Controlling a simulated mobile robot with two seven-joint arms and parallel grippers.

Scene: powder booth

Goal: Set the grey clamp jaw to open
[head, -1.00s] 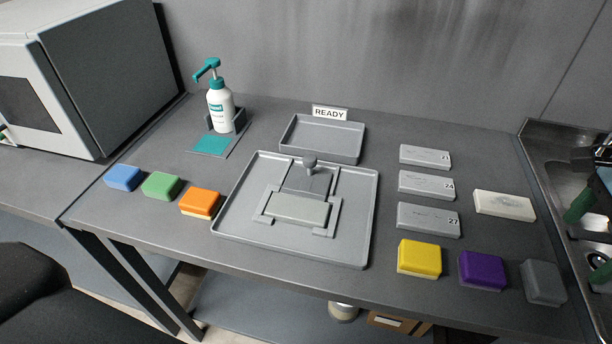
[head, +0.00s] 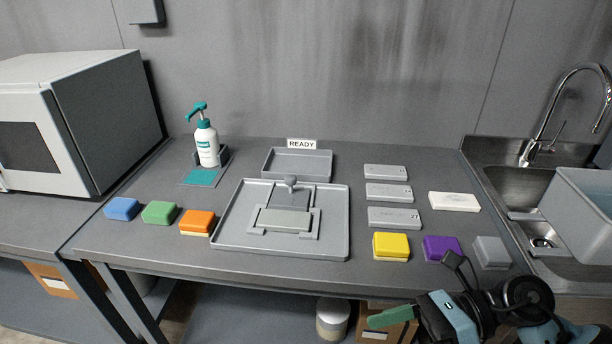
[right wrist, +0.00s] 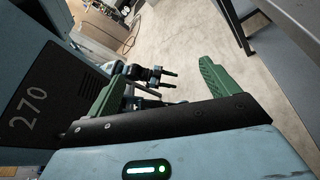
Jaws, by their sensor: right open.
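The grey clamp jaw (head: 285,219) is a pale grey bar in the front of a bracket on a shallow grey tray (head: 230,236), in the middle of the bench. A round-topped grey knob (head: 290,181) stands behind it. I cannot tell from this view whether the jaw is open or closed. My right gripper is at the lower right of the head view, in front of the bench and well away from the clamp. In the right wrist view my right gripper (right wrist: 168,68) has its green fingers wide apart, with nothing between them.
Blue, green and orange blocks (head: 197,222) lie left of the tray. Grey labelled plates (head: 394,217), a white block (head: 454,201) and yellow, purple and grey blocks lie right. A pump bottle (head: 207,145) and READY tray (head: 298,163) stand behind. A sink (head: 510,185) adjoins the right.

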